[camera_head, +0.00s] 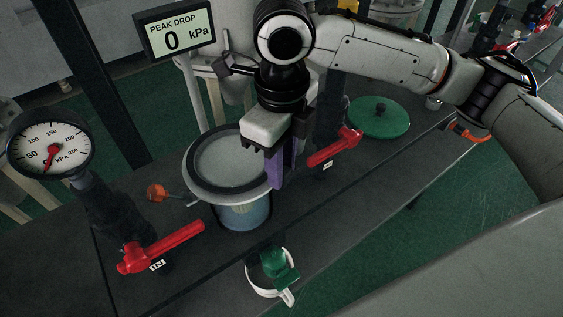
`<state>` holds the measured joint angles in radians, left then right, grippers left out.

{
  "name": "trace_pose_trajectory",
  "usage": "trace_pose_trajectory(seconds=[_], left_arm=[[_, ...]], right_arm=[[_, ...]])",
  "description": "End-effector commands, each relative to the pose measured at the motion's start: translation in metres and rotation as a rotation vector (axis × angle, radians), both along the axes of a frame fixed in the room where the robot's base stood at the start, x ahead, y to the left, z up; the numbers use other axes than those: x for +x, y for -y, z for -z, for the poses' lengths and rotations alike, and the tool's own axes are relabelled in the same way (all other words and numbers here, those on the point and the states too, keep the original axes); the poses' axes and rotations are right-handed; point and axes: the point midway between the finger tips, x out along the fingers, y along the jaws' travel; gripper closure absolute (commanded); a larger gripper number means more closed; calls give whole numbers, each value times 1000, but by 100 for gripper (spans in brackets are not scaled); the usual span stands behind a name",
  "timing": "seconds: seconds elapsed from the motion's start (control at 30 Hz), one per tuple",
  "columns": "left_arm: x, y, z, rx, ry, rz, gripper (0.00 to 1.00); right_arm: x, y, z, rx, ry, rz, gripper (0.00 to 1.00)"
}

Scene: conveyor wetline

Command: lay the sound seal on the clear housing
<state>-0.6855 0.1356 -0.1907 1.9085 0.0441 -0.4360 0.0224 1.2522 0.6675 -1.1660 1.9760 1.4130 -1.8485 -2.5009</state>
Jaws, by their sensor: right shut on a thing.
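The clear housing (246,217) stands on the dark bench, a see-through cylinder with blue in its lower part and a wide pale rim. A flat dark ring, the seal (199,173), appears over the top of the housing. Whether it touches the rim all round I cannot tell. My right gripper (280,170) points down at the ring's right edge. Its purple fingers are shut on the seal, though they hide the grip itself. No marks of damage show on the visible part of the ring. My left gripper is not in view.
Red valve handles stand left (162,247) and right (335,148) of the housing. A green lid (378,122) lies at the back right. A white cup (262,289) with a green thing (283,270) is in front. A gauge (50,142) and display (174,31) stand left.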

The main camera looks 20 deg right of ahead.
Motion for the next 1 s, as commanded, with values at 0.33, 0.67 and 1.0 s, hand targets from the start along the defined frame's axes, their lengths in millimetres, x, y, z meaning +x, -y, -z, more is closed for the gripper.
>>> trace_pose_trajectory(seconds=[0.33,0.67,1.0], left_arm=[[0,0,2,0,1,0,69],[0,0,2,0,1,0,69],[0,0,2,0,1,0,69]], right_arm=[[0,0,8,0,-1,0,100],[0,0,9,0,0,0,55],[1,0,-4,-1,3,0,55]])
